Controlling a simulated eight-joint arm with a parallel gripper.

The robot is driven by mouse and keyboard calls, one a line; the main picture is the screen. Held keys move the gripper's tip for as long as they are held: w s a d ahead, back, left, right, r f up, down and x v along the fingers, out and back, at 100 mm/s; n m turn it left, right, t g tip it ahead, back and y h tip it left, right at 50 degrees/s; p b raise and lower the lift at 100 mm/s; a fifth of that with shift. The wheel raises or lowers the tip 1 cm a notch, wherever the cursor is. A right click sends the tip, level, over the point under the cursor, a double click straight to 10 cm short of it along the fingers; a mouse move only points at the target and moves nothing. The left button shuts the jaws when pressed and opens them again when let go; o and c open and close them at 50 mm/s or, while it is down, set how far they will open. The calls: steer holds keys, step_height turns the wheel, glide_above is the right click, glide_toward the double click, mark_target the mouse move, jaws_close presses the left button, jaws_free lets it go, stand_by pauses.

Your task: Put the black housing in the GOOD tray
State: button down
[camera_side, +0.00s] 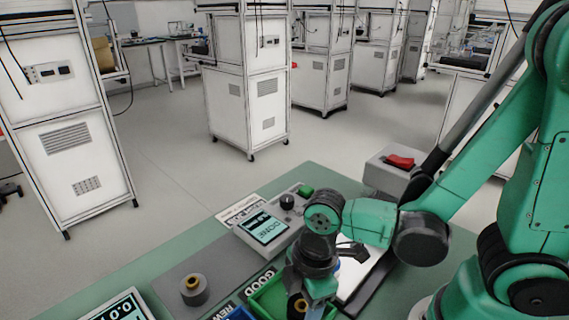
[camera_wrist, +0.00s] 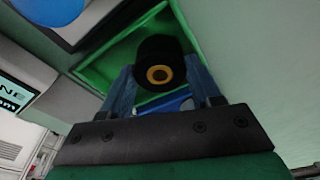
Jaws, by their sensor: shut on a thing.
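The black housing (camera_wrist: 158,52) with its brass-coloured ring sits between the two fingers of my gripper (camera_wrist: 165,85) in the wrist view, and the fingers are shut on it. In the side view the housing (camera_side: 298,306) shows partly below my gripper (camera_side: 312,290), its ring visible. The green GOOD tray (camera_side: 265,301) lies under and around it in the side view. In the wrist view the green tray (camera_wrist: 97,72) surrounds the housing. I cannot tell whether the housing touches the tray floor. My gripper hides part of the tray.
A blue tray (camera_side: 238,314) lies left of the green one. A grey round part with a brass centre (camera_side: 193,292) stands on a grey plate. A tester with a lit screen reading DONE (camera_side: 266,228) stands behind. A grey box with a red switch (camera_side: 398,163) is farther back.

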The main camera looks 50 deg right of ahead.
steer(key=shift+c, duration=0.5)
jaws_free()
steer(key=shift+s, duration=0.1)
steer(key=shift+r, duration=0.75)
steer(key=r, duration=0.6)
steer(key=shift+w+d+r, duration=0.35)
steer(key=d+r+m, duration=0.9)
steer(key=d+r, duration=0.4)
steer(key=d, duration=0.2)
steer(key=shift+d+r+t+h, duration=0.15)
steer(key=shift+t+h, duration=0.15)
steer(key=shift+w, duration=0.1)
